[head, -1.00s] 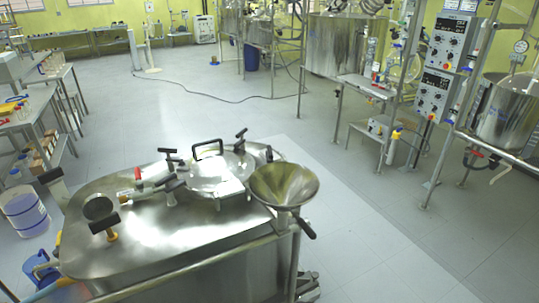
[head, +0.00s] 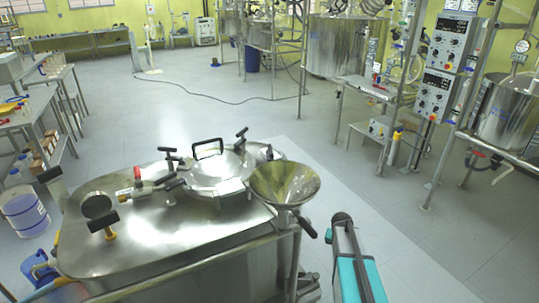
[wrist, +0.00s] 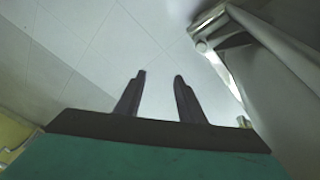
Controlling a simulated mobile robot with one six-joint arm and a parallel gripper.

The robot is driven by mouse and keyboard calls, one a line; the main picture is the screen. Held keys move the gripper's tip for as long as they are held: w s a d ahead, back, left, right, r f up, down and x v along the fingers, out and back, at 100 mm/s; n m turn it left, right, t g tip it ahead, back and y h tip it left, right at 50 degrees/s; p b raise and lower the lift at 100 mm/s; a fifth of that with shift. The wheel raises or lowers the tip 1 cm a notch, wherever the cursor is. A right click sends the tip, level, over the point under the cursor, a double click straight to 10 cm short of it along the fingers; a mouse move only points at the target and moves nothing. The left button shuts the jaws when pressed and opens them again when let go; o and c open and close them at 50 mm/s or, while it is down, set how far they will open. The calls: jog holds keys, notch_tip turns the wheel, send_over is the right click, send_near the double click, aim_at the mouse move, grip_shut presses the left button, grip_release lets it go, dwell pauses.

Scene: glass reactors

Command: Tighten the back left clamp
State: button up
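The steel vessel (head: 165,235) stands at lower left in the head view, with a round lid (head: 217,175) that has a black handle. Black-handled clamps surround the lid. The back left clamp (head: 169,153) shows a dark T-shaped knob beside the lid's left rim; whether it is tight cannot be told. Another clamp (head: 241,134) stands behind the lid. In the wrist view my gripper (wrist: 159,76) has its two dark fingers apart, with nothing between them but floor beyond. My arm shows in the head view right of the vessel, well away from the clamp.
A steel funnel (head: 285,185) rises at the vessel's right side, between my arm and the lid. A rail runs along the vessel's front. A control rack (head: 437,95) and tanks stand at the right. Open floor (head: 260,105) lies behind the vessel.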

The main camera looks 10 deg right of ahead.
jog(key=w+d+r+t, duration=0.1)
jog(key=w+d+r, duration=0.4)
jog(key=w+r, duration=0.35)
notch_tip(320, 180, up, 37)
jog(key=n+t+y+p, duration=0.1)
jog(key=n+y+p, duration=0.2)
jog(key=n+p, duration=0.4)
send_over(271, 150)
jog(key=s, duration=0.4)
jog(key=shift+s+d+r+n+b, duration=0.1)
jog(key=shift+d+r+n+b, duration=0.1)
jog(key=shift+n+b, duration=0.25)
jog(key=shift+f, duration=0.1)
jog(key=shift+w+a+p+x, duration=0.15)
jog(key=shift+p+x, duration=0.85)
jog(key=shift+x, duration=2.4)
jog(key=shift+w+a+p+x, duration=0.1)
jog(key=shift+p+x, duration=0.9)
jog(key=shift+x, duration=2.4)
jog(key=shift+t, duration=0.3)
